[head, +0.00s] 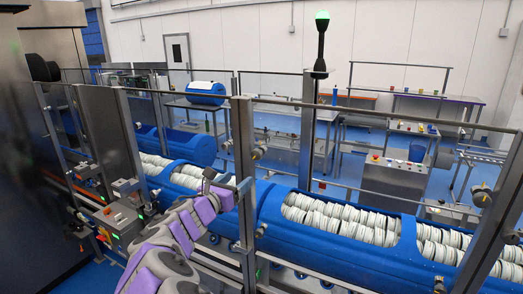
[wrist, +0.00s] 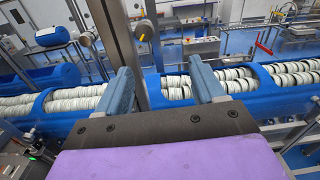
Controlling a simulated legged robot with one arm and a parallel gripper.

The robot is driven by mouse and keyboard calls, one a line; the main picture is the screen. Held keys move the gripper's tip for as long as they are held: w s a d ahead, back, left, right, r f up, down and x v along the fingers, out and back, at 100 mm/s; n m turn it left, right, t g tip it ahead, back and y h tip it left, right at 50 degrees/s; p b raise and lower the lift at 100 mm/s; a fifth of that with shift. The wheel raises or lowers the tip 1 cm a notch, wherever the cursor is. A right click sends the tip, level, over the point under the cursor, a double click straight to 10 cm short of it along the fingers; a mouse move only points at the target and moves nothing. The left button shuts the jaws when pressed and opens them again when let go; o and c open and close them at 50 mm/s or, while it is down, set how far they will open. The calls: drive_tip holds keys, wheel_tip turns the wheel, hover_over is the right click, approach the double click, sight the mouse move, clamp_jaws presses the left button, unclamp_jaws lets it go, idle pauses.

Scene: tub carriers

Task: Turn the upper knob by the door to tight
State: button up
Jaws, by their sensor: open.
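A steel guard post (head: 243,130) stands in front of the blue tub line, with a small round knob (head: 259,152) on its upper right side and another fitting (head: 261,230) lower down. A similar knob (head: 481,195) sits near the right-hand post. I cannot tell which is the named upper knob, or how tight it is. In the wrist view a knob-like fitting (wrist: 143,30) shows on the post, beyond the fingers. My gripper (wrist: 163,80) is open, with nothing visible between its two blue-grey fingers. In the head view my gripper (head: 230,185) is beside the post, low and left of its upper knob.
Blue tubs (head: 335,225) filled with white rings run along behind the rails. A dark machine (head: 35,150) fills the left side. A control box (head: 117,217) with buttons stands at lower left. A signal pole (head: 320,60) with a green light rises behind the post.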

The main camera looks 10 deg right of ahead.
drive_tip(key=w+a, duration=0.2)
drive_tip(key=a, duration=0.3)
approach(258, 155)
drive_tip(key=w+d, duration=0.3)
drive_tip(key=d, duration=0.1)
drive_tip(key=w, duration=0.1)
drive_tip(key=w+p, duration=0.1)
drive_tip(key=w, duration=0.1)
drive_tip(key=shift+w+d+f+n+p, duration=0.15)
drive_tip(key=shift+w+d+n+p, duration=0.05)
drive_tip(key=shift+d+n+p, duration=0.1)
drive_tip(key=shift+a, duration=0.35)
drive_tip(key=c, duration=0.5)
drive_tip(key=shift+s+d+r+t, duration=0.25)
drive_tip(key=shift+d+t, duration=0.05)
drive_tip(key=shift+d, duration=0.05)
drive_tip(key=c, duration=0.6)
clamp_jaws()
drive_tip(key=shift+c, duration=0.8)
unclamp_jaws()
drive_tip(key=shift+w+f, duration=0.1)
drive_tip(key=shift+f, duration=0.1)
